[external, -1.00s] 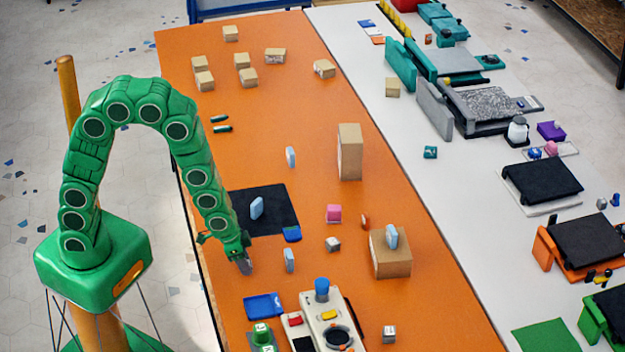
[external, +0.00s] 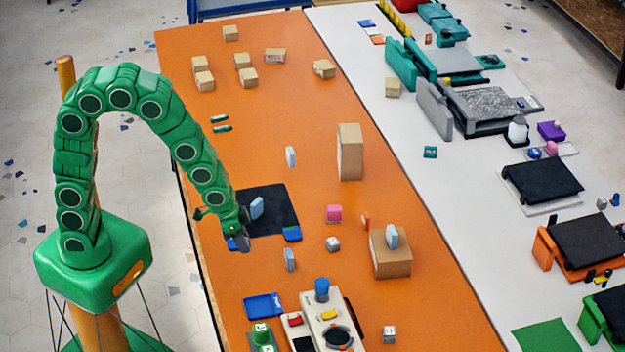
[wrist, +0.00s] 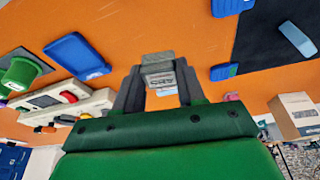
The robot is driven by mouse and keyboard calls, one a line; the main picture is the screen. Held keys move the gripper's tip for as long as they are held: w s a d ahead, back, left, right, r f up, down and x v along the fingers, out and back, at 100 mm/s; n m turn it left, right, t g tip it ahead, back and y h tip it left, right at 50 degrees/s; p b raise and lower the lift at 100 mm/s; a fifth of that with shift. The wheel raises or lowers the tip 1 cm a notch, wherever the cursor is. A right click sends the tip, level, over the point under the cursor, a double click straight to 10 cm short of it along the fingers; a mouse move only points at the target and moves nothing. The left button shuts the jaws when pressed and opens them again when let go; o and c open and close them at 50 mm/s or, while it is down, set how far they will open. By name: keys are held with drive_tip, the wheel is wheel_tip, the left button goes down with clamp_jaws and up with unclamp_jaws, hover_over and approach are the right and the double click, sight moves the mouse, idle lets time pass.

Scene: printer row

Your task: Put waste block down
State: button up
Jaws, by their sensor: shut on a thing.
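My gripper (external: 242,242) is over the left side of the orange table, just below the black mat in the external view. In the wrist view my gripper (wrist: 158,82) is shut on a small grey block with dark marks (wrist: 159,74), held between the fingertips. I take it as the waste block. In the external view the block cannot be told apart from the fingers. The black mat (external: 278,205) carries an upright light blue block (external: 257,207). A blue pad (external: 231,243) shows beside the fingers, partly hidden by them.
A beige control box (external: 322,305) stands in front. A cardboard box (external: 391,262) stands to the right. Bare orange table lies between them.

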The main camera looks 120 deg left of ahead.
drive_tip(key=shift+r, duration=0.7)
drive_tip(key=w+a+r, duration=0.3)
drive_tip(key=a+r, duration=0.2)
drive_tip(key=a, duration=0.5)
drive_tip(key=w+a+r, duration=0.3)
drive_tip(key=a+r, duration=0.1)
drive_tip(key=a, duration=0.6)
drive_tip(key=s+a+r+n, duration=0.1)
drive_tip(key=s+a+r, duration=0.25)
drive_tip(key=a, duration=0.35)
drive_tip(key=s+a+r, duration=0.3)
drive_tip(key=s+a, duration=0.1)
drive_tip(key=a, duration=0.3)
drive_tip(key=s+a+r+n, duration=0.1)
drive_tip(key=s+a+r, duration=0.25)
drive_tip(key=a, duration=0.35)
drive_tip(key=w+a+f, duration=0.6)
drive_tip(key=a+f, duration=0.4)
drive_tip(key=a, duration=0.1)
drive_tip(key=shift+w+a, duration=0.2)
drive_tip(key=shift+w, duration=0.2)
